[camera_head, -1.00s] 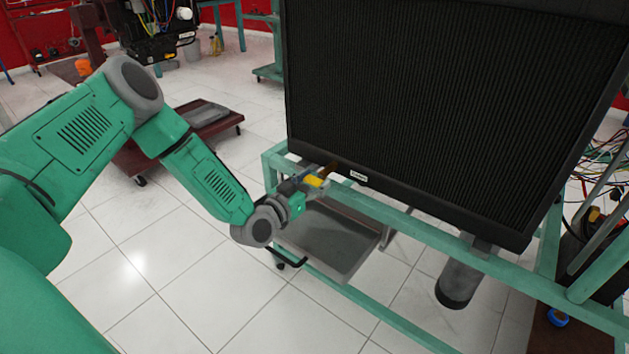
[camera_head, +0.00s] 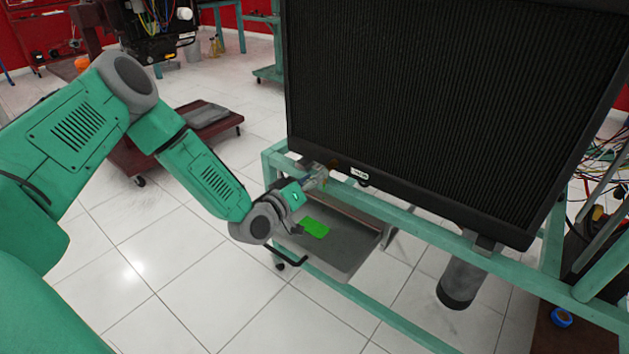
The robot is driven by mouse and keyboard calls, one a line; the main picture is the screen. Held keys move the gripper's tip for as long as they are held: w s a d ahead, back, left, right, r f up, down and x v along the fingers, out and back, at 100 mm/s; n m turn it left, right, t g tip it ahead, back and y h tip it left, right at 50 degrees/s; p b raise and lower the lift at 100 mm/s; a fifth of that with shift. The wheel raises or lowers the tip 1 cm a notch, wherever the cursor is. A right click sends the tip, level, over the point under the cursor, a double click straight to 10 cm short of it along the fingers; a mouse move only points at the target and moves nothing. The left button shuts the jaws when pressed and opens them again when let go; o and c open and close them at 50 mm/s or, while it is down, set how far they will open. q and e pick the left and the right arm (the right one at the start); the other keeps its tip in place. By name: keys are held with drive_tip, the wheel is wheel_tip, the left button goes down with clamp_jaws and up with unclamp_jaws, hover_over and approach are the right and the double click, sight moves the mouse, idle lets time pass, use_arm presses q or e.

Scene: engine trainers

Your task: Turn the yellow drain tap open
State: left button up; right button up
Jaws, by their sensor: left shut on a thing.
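My left gripper (camera_head: 316,178) reaches in from the left to the lower left corner of the black radiator (camera_head: 440,100). It is shut on the yellow drain tap, which it hides from view now. A bright green patch (camera_head: 314,227) shows on the grey metal tray (camera_head: 345,252) below the gripper. It looks like liquid. My right gripper is not in view.
The radiator stands on a green metal frame (camera_head: 415,221) whose rails run close below and right of the gripper. A dark red trolley (camera_head: 160,157) stands behind my left arm. The white tiled floor at front left is clear.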

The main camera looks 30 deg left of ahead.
use_arm(q)
drive_tip(key=n, duration=0.1)
drive_tip(key=n+b, duration=0.1)
drive_tip(key=n, duration=0.2)
drive_tip(key=shift+s+a+f+n+b, duration=0.1)
drive_tip(key=shift+a+f+n+b, duration=0.1)
drive_tip(key=shift+f+n+b, duration=0.15)
drive_tip(key=n+b, duration=0.2)
drive_tip(key=n, duration=0.3)
drive_tip(key=shift+f+n, duration=0.1)
drive_tip(key=shift+n, duration=0.15)
drive_tip(key=o, duration=1.2)
drive_tip(key=shift+c, duration=0.2)
drive_tip(key=shift+a, duration=0.1)
drive_tip(key=shift+s, duration=0.1)
drive_tip(key=s+a, duration=0.1)
drive_tip(key=s, duration=1)
drive_tip(key=shift+s, duration=0.35)
